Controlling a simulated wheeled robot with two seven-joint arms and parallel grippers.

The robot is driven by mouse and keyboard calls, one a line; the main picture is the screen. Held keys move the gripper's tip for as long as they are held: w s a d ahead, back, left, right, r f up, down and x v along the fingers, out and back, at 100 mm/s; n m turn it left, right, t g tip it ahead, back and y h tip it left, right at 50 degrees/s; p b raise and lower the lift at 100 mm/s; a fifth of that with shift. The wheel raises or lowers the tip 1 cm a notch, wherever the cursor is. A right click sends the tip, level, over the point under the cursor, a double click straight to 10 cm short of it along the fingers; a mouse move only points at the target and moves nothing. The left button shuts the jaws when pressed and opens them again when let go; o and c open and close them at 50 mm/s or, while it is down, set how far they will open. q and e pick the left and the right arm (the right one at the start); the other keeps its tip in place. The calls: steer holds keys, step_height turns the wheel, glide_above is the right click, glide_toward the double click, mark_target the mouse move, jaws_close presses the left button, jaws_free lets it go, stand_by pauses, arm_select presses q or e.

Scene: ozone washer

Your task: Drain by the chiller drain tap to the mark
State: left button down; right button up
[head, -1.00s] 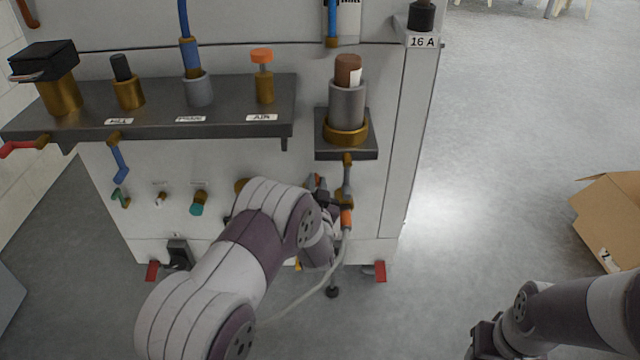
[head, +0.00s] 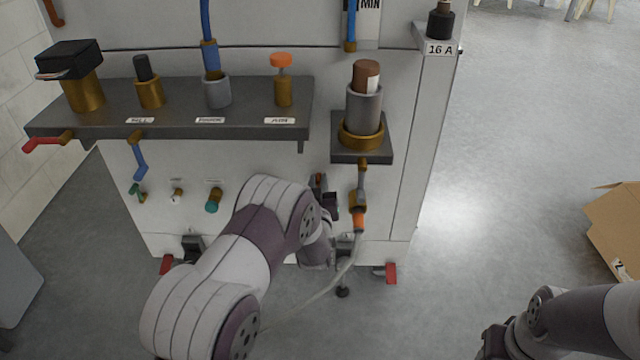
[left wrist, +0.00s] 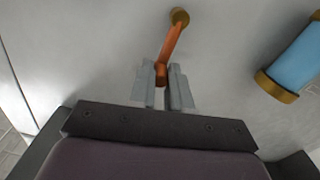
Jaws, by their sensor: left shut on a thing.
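In the left wrist view an orange lever (left wrist: 171,45) hangs from a brass pivot (left wrist: 180,17) on a pale panel. My left gripper (left wrist: 165,85) is shut on its lower end. In the head view my left gripper (head: 328,202) is low at the machine's front, partly hidden by my arm. Right of it, apart from it, is a brass fitting with an orange part (head: 358,218) and a pale hose (head: 345,268). I cannot tell which part is the chiller drain tap, and no level mark is clear. My right gripper (head: 492,345) is low at right, its fingers unclear.
A blue cylinder with a brass rim (left wrist: 292,62) is right of the lever in the left wrist view. A dark shelf (head: 180,122) with several fittings and a bracket with a grey cup (head: 363,110) overhang the area. A cardboard box (head: 615,225) stands on open floor at right.

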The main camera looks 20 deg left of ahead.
arm_select(q)
steer(key=shift+f, duration=0.1)
steer(key=c, duration=1.1)
jaws_free()
steer(key=shift+s+d+p, duration=0.1)
steer(key=shift+s+p, duration=0.2)
steer(key=shift+s, duration=0.1)
steer(key=p+v, duration=0.4)
steer(key=v, duration=0.8)
